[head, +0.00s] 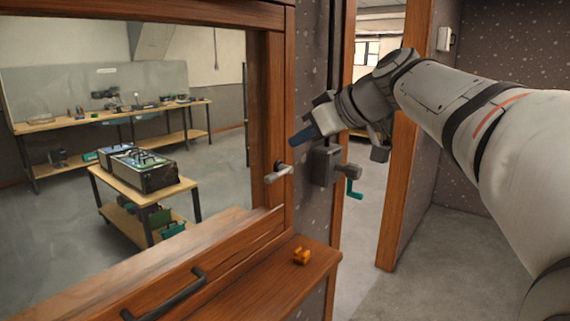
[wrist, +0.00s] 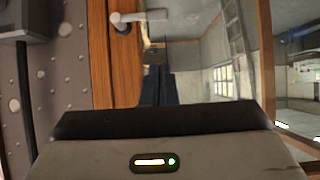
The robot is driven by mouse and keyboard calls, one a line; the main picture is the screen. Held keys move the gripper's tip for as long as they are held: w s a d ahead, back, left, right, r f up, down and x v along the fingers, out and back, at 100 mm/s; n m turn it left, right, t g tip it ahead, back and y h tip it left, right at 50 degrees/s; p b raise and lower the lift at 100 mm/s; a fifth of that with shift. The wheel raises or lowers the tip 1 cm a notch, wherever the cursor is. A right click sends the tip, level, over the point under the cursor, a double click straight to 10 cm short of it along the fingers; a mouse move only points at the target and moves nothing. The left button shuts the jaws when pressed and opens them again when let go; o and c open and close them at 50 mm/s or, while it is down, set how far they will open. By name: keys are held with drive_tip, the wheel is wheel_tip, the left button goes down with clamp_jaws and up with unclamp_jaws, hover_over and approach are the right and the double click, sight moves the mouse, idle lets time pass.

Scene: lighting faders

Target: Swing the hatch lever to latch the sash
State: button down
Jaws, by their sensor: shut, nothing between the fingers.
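The hatch lever (head: 278,173) is a pale metal handle on the right upright of the wooden sash (head: 275,110). It lies roughly level with its grip toward the glass; it also shows at the top of the wrist view (wrist: 140,17). My gripper (head: 300,138) is shut and empty, above and slightly right of the lever in the head view, apart from it. Its dark blue fingers show together in the wrist view (wrist: 158,90), pointing toward the frame and glass. I cannot tell from these views whether the sash is fully closed.
A dark pull handle (head: 165,295) is on the lower rail. Benches stand beyond the glass.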

sight(276, 173)
drive_tip(key=w+a+f+p, duration=0.1)
drive_tip(key=w+a+f, duration=0.2)
drive_tip(key=f, duration=0.4)
drive_tip(key=shift+w+a, duration=0.2)
drive_tip(key=shift+a, duration=0.45)
